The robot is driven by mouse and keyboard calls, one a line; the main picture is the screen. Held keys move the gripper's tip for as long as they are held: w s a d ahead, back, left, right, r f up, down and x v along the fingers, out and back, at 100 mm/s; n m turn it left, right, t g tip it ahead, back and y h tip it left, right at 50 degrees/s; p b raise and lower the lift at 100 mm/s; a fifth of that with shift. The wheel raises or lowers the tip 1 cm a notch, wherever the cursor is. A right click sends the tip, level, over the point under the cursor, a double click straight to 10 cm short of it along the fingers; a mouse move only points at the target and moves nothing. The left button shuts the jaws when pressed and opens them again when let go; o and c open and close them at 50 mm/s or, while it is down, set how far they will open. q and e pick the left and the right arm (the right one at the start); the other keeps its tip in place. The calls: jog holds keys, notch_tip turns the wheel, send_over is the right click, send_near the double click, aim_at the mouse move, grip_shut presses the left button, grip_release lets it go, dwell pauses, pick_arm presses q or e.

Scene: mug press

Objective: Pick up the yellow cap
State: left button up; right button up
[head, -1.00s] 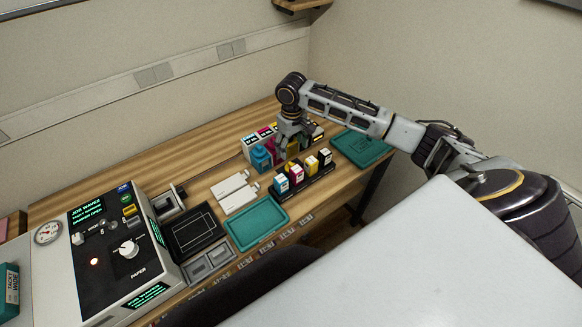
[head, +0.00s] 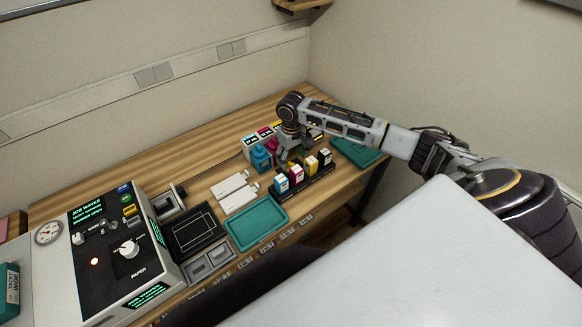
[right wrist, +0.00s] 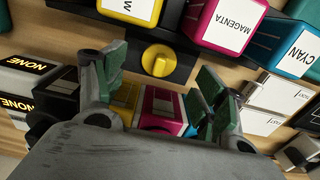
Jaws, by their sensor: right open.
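The yellow cap (right wrist: 160,60) is a round knob with a raised ridge, seated against a black holder (right wrist: 182,45) in the right wrist view. My right gripper (right wrist: 158,88) is open, with its green-padded fingers to the left and right of the cap; I see no contact. A yellow bottle (right wrist: 132,8) is just beyond the cap. My left gripper is not in view.
A magenta bottle (right wrist: 226,24) and cyan bottle (right wrist: 293,46) are close beyond the fingers. Several small ink cartridges stand in a black rack (head: 306,186) in front. Teal trays (head: 258,238) lie on the wooden table. A control machine (head: 112,255) is at left.

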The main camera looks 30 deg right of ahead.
aim_at(291, 164)
jog(key=shift+w+f, duration=0.15)
jog(key=shift+f, duration=2.25)
jog(key=shift+c, duration=0.4)
jog(key=c, duration=0.8)
